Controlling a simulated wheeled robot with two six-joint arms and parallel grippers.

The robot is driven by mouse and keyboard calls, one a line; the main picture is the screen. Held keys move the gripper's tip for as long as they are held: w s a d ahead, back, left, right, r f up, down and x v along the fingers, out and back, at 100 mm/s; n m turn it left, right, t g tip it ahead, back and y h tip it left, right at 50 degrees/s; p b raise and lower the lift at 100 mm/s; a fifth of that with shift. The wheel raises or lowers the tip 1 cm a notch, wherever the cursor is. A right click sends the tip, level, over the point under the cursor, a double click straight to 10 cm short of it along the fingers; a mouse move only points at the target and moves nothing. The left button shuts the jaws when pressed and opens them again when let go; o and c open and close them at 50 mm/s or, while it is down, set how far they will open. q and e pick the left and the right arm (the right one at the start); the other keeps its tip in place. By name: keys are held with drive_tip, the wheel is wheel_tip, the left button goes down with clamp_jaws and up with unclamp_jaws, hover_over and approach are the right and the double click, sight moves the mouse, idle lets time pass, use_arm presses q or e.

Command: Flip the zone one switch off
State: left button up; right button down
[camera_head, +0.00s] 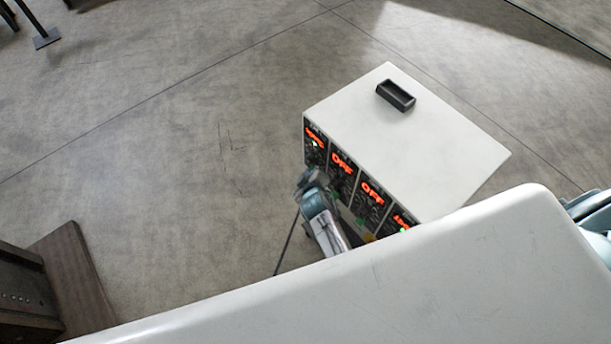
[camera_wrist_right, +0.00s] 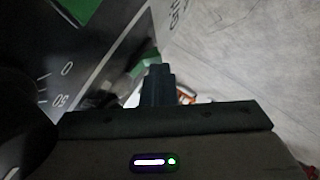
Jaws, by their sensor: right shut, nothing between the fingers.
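A white control box (camera_head: 405,140) stands with its dark panel facing left and front. The panel has several zones in a row. The far-left display (camera_head: 315,138) shows orange characters too small to read, the two middle displays (camera_head: 343,162) read OFF, and the near-right display (camera_head: 402,220) is lit but partly hidden. My right gripper (camera_head: 308,182) is shut and empty, close in front of the left zones. In the wrist view its fingers (camera_wrist_right: 157,84) are beside a green switch (camera_wrist_right: 148,68); contact cannot be told. My left gripper is not in view.
A small black tray (camera_head: 395,95) lies on the box top. A white surface (camera_head: 400,285) fills the near foreground and covers the panel's lower right. A dark cabinet (camera_head: 28,290) stands at lower left. The floor left of the box is clear.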

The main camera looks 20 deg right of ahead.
drive_tip(key=shift+a+r+p, duration=0.15)
drive_tip(key=shift+r+p, duration=0.6)
drive_tip(key=shift+p, duration=0.15)
